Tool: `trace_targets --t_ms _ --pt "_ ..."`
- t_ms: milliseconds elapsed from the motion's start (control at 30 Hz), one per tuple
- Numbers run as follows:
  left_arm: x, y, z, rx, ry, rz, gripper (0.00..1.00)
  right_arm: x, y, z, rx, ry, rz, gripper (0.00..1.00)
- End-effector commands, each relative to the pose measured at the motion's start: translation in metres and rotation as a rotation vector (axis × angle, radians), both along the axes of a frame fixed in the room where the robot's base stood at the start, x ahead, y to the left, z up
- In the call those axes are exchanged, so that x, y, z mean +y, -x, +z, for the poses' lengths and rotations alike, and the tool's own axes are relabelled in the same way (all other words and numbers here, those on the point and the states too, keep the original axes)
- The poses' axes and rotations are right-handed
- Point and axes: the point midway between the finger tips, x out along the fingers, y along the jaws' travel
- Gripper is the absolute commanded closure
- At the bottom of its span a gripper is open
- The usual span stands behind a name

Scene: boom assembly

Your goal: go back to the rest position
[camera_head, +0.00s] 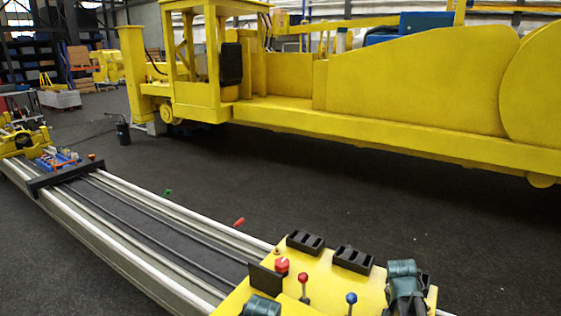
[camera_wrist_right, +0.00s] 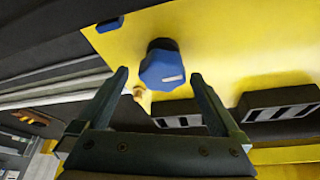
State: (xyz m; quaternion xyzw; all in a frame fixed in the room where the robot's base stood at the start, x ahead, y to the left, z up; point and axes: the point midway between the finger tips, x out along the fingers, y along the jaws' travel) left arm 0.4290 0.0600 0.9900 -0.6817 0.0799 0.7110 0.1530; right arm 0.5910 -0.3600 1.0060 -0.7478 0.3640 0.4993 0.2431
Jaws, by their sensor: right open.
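My right gripper (camera_wrist_right: 160,76) is open in the right wrist view, with its two dark fingers apart. A blue knob (camera_wrist_right: 161,70) on a dark stem shows between and beyond the fingertips; I cannot tell whether a finger touches it. In the head view a teal part of my right arm (camera_head: 403,280) is over the right side of the yellow console (camera_head: 330,262). Another teal part, seemingly of my left arm (camera_head: 262,306), shows at the bottom edge; its fingers cannot be made out.
The console carries a red knob (camera_head: 282,265), a red-tipped lever (camera_head: 303,278), a blue-tipped lever (camera_head: 351,298) and black blocks (camera_head: 353,259). Long rails (camera_head: 150,222) run to the far left. A large yellow machine (camera_head: 400,80) stands behind; dark floor (camera_head: 300,180) lies clear between.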

Motion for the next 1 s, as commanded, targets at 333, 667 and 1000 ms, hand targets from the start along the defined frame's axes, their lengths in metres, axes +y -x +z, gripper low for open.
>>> trace_targets --t_ms 333,667,1000 --pt "0.0 0.0 0.0 0.0 0.0 0.0 0.0 -0.002 0.0022 0.0 -0.001 -0.001 0.293 0.0" --pt "0.0 0.0 0.0 0.0 0.0 0.0 0.0 -0.0032 0.0018 0.0 -0.001 -0.001 0.544 0.0" --pt "0.0 0.0 0.0 0.0 0.0 0.0 0.0 -0.0035 0.0018 0.0 0.0 0.0 0.678 0.0"
